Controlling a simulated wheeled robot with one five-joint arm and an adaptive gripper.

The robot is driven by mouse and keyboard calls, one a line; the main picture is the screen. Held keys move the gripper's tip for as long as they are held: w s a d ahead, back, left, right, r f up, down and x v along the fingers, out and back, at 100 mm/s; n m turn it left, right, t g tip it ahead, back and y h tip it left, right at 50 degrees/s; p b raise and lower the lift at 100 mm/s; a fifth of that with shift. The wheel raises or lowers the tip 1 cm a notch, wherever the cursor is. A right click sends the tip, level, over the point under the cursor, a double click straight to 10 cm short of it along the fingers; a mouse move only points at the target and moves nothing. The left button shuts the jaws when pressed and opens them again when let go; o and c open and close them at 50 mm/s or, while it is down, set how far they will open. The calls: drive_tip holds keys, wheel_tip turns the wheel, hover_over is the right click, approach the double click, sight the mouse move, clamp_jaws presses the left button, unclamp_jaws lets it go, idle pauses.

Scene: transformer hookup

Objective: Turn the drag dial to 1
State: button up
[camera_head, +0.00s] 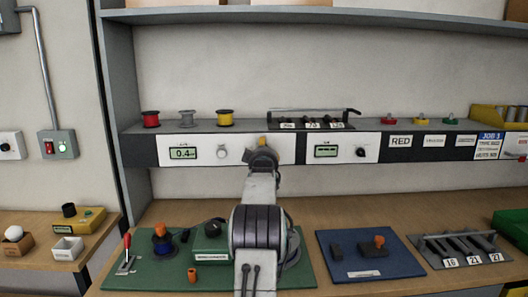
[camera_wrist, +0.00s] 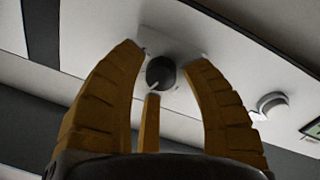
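In the wrist view, a dark round dial (camera_wrist: 161,72) with a pale pointer mark sits on a white panel. My gripper (camera_wrist: 166,58) is open, its yellow fingers spread on either side of the dial, with a thin third finger in front of it. I cannot tell whether any finger touches the dial. In the head view, my gripper (camera_head: 262,143) is up against the right part of the left white panel (camera_head: 205,141) and hides the dial there. That panel's green display (camera_head: 183,153) reads about 0.4. The dial's scale and label are not readable.
A white knob (camera_head: 221,152) is beside my gripper; it also shows in the wrist view (camera_wrist: 272,105). Another panel with a display (camera_head: 326,151) and black dial (camera_head: 361,152) is to the right. Spools (camera_head: 187,118) stand on the shelf above. The bench below holds a green mat (camera_head: 165,275) and a blue tray (camera_head: 400,262).

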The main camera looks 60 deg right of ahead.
clamp_jaws()
drive_tip(key=shift+f+n+b, duration=0.15)
drive_tip(key=shift+n+b, duration=0.25)
drive_tip(key=shift+b, duration=0.6)
drive_tip(key=n+b, duration=0.4)
drive_tip(key=n, duration=0.2)
drive_tip(key=shift+n, duration=0.3)
drive_tip(key=shift+r, duration=0.2)
idle(0.3)
drive_tip(key=shift+o, duration=1.5)
unclamp_jaws()
drive_tip(key=shift+w, duration=0.1)
drive_tip(key=shift+a, duration=0.15)
